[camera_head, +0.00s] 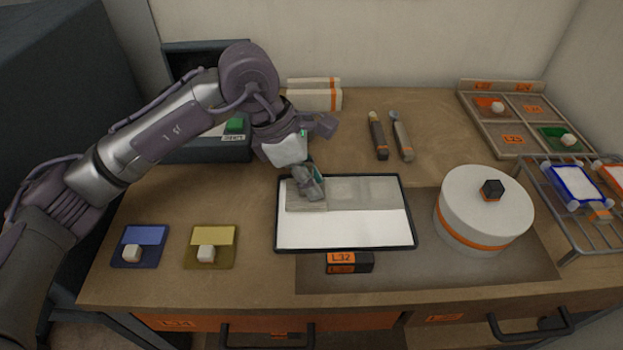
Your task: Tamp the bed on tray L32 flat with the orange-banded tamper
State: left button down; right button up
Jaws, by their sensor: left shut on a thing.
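Tray L32 (344,249) is a dark-rimmed rectangular tray in the middle of the bench, with an L32 label block (349,262) at its front edge. Its bed (340,230) is bright white across the front and duller grey in a strip along the back. My left gripper (309,184) is over the tray's back left part, pointing down and shut on a tool. The tool's low, pale grey foot (306,206) is at the back left of the bed. The gripper hides most of the tool, and I see no orange band on it. My right gripper is not in view.
A white drum (483,222) with an orange band and black knob stands close right of the tray. Two handled tools (379,140) lie behind it. Blue (140,235) and yellow (211,236) cards lie left. A wire rack (590,236) and a divided wooden tray (512,116) are at right.

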pick_arm(q)
jog(key=shift+r, duration=0.55)
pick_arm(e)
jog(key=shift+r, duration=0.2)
pick_arm(q)
jog(key=shift+d, duration=0.15)
jog(key=shift+d+b, duration=0.65)
jog(key=shift+d, duration=2.35)
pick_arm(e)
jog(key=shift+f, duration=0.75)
pick_arm(q)
jog(key=shift+f, duration=0.1)
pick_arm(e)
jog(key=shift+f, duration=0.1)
pick_arm(q)
jog(key=shift+f+b, duration=0.2)
jog(key=shift+b, duration=0.15)
jog(key=shift+a+f+b, duration=0.1)
jog(key=shift+f+b, duration=0.4)
jog(key=shift+b, duration=0.05)
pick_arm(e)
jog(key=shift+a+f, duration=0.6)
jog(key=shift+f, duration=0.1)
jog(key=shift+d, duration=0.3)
